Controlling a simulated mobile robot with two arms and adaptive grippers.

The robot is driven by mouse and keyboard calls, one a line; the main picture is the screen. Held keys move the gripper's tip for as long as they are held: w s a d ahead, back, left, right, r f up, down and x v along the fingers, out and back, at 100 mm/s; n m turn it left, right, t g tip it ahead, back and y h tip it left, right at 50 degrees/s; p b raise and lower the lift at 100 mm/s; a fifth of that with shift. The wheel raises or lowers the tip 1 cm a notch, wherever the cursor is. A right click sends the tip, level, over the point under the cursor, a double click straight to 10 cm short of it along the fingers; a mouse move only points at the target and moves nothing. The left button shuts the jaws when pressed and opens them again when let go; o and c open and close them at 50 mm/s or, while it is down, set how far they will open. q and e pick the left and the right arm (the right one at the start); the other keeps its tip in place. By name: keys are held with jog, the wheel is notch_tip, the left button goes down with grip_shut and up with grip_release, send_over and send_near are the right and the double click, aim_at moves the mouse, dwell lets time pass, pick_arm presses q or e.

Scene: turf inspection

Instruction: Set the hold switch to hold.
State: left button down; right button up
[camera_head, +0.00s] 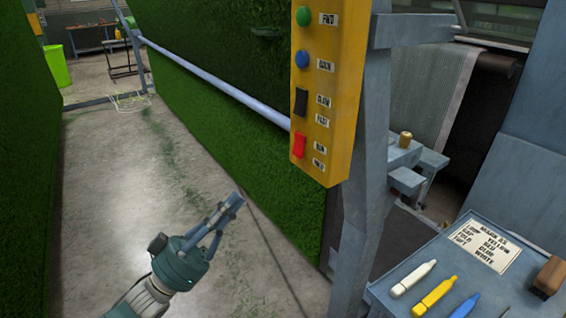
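The hold switch (299,145) is a red rocker at the bottom of a yellow control box (337,90). The label beside its upper end seems to read RUN, and the small label below it is hard to read, perhaps HOLD. I cannot tell for sure which end of the rocker is pressed in. My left gripper (231,205) is low and to the left of the box, over the concrete floor, well apart from the switch. Its fingers come together at the tips, and nothing shows between them. My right gripper is not in view.
Above the red rocker are a black rocker (300,102), a blue button (302,60) and a green button (303,15). A grey post (372,130) stands behind the box. A tray (455,240) with markers and a card is at lower right. Turf walls (190,95) flank the aisle.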

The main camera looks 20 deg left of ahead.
aim_at(296, 144)
pick_arm(q)
jog(key=shift+s+r, duration=0.2)
jog(key=shift+r, duration=0.05)
jog(key=p+x, duration=0.1)
jog(key=x, duration=0.3)
jog(key=w+f+p+x, duration=0.1)
jog(key=p+x, duration=0.1)
jog(key=x, duration=0.2)
jog(key=d+f+p+x, duration=0.1)
jog(key=x, duration=0.4)
jog(key=shift+w+f+p, duration=0.25)
jog(key=shift+p, duration=0.05)
